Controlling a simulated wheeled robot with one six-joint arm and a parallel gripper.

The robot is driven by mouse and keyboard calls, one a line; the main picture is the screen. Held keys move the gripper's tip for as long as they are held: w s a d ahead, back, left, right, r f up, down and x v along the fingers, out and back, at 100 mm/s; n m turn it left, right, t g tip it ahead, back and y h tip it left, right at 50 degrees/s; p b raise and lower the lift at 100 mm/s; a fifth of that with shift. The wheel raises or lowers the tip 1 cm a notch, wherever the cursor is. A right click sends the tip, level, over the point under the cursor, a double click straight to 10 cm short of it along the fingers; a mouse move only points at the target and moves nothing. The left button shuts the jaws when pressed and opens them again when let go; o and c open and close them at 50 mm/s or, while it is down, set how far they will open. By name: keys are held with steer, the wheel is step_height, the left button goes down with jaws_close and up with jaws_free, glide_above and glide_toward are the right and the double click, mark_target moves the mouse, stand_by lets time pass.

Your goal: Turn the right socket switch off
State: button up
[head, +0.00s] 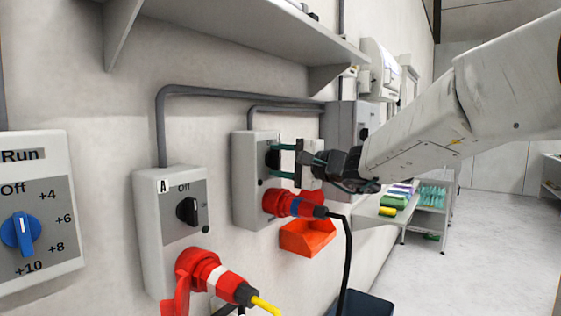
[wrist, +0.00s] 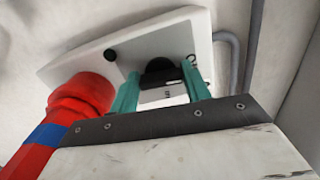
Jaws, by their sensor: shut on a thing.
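The right socket box (head: 243,185) is grey and wall-mounted, with a black rotary switch knob (head: 271,158) on its front and a red plug with a blue band (head: 290,203) in its lower part. My gripper (head: 277,160) reaches it from the right, its teal fingers shut on the knob, one above and one below. In the wrist view, the fingers stand on either side of the black knob (wrist: 160,72), close against the panel (wrist: 120,45). The knob's markings are mostly hidden by the fingers, so I cannot read its setting.
The left socket box (head: 150,215) has its own black knob and a red plug with a yellow cable. A blue dial panel (head: 20,235) is at far left. An orange bin (head: 308,238) hangs below the right socket. A shelf (head: 240,35) runs above; a black cable (head: 347,265) hangs down.

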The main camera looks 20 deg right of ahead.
steer(key=shift+o, duration=0.2)
steer(key=shift+f+n, duration=0.1)
steer(key=shift+n, duration=0.5)
steer(key=shift+c, duration=0.2)
steer(key=o, duration=1)
steer(key=shift+s+d, duration=0.1)
steer(key=v, duration=0.7)
steer(key=shift+s+d, duration=0.2)
steer(key=shift+s, duration=0.05)
steer(key=shift+a, duration=0.1)
